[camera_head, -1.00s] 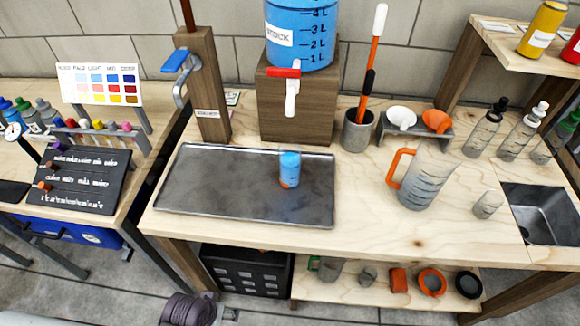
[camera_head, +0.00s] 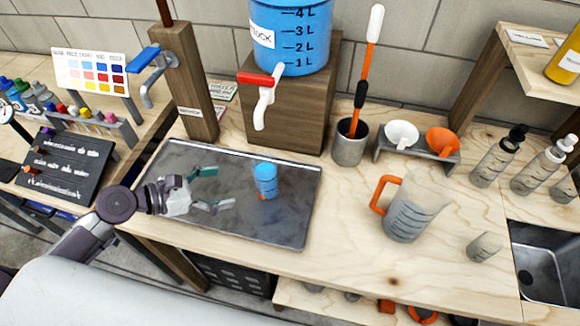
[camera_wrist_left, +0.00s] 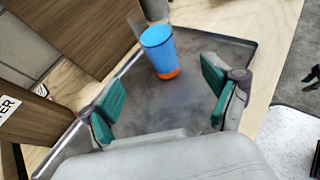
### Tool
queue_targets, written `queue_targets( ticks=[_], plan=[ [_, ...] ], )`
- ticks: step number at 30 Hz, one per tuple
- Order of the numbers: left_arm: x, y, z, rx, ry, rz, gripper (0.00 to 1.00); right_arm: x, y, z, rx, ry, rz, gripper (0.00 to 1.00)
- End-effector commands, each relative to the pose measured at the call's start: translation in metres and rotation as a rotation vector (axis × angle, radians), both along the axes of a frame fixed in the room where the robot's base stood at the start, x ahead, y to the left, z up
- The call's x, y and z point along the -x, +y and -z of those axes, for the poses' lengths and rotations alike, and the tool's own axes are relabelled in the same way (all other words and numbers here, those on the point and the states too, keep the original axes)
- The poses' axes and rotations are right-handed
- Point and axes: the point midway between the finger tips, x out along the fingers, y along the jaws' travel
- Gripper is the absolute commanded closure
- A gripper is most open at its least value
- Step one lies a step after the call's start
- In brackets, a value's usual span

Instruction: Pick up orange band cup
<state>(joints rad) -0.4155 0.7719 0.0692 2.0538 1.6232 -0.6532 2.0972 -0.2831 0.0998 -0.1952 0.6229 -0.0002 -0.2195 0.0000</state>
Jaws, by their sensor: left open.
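The orange band cup (camera_head: 265,180) stands upright on the dark metal tray (camera_head: 290,222). My right gripper is not in view.
A blue stock tank (camera_head: 290,35) with a red-handled tap (camera_head: 263,95) stands behind the tray. A blue-handled tap post (camera_head: 188,85) is at the back left. A measuring jug (camera_head: 412,212) stands to the right. Bare tabletop lies between tray and jug.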

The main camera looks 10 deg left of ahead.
Motion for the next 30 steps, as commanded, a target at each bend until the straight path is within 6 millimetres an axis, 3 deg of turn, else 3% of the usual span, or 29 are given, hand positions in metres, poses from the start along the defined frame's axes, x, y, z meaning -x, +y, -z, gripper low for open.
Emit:
queue_targets(
  ticks=[4, 13, 24, 30],
  plan=[
    [-0.011, -0.005, 0.001, 0.033, 0.016, -0.023, 0.12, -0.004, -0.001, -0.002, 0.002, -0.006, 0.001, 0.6],
    [-0.047, -0.044, 0.024, 0.031, 0.015, -0.021, 0.12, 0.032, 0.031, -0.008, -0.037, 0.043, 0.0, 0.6],
    [-0.066, -0.068, 0.044, 0.029, 0.017, -0.019, 0.12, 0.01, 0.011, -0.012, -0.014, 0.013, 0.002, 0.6],
    [-0.081, -0.085, 0.058, 0.027, 0.016, -0.019, 0.12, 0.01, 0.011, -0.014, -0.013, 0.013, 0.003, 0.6]
  ],
)
